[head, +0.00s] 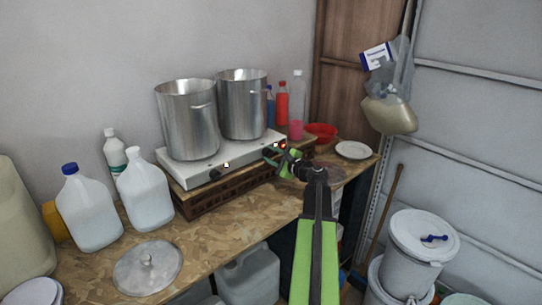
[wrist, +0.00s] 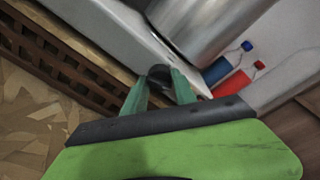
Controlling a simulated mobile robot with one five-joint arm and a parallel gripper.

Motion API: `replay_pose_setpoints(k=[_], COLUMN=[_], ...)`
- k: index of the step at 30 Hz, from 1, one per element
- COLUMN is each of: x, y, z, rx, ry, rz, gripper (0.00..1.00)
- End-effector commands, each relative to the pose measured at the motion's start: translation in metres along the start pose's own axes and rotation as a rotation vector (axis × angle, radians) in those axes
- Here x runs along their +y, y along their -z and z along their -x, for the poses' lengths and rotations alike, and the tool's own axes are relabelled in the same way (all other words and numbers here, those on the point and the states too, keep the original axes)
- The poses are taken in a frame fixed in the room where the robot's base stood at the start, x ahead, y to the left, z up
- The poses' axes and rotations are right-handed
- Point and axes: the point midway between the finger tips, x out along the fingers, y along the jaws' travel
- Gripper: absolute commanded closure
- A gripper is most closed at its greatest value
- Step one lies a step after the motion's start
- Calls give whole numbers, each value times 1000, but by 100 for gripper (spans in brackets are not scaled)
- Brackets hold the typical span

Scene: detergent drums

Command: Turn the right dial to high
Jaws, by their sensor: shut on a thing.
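A white two-burner hot plate (head: 200,172) stands on a brown latticed crate (head: 215,195) on the worktop, with a steel pot on each burner. Its left dial (head: 215,175) is black, with a small light beside it. The right dial (wrist: 158,74) is a dark round knob on the front panel. My green gripper (head: 273,154) is at the right end of that panel. In the wrist view its fingertips (wrist: 160,80) are on either side of the right dial and shut on it. A red light (head: 283,145) glows beside it. The dial's pointer mark is hidden.
Steel pots (head: 188,120) (head: 242,105) rise close behind the panel. Bottles (head: 282,103), a red bowl (head: 321,131) and a white plate (head: 354,150) stand to the right. White jugs (head: 147,192) and a lid (head: 148,266) are at left. The worktop before the crate is clear.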

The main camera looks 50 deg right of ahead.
Motion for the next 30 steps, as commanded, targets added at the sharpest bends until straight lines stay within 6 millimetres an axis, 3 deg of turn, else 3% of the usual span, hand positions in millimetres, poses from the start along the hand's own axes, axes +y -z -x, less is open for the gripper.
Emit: replay_pose_setpoints(k=[12,13,17,26,30], x=[1,1,1,1,0], y=[2,2,2,0,0], z=[2,2,1,1,15], rx=[5,5,4,1,2], ry=[-4,-4,-3,-2,-1], rz=[-1,-1,-1,-3,-4], gripper=[100,64,47,45,45])
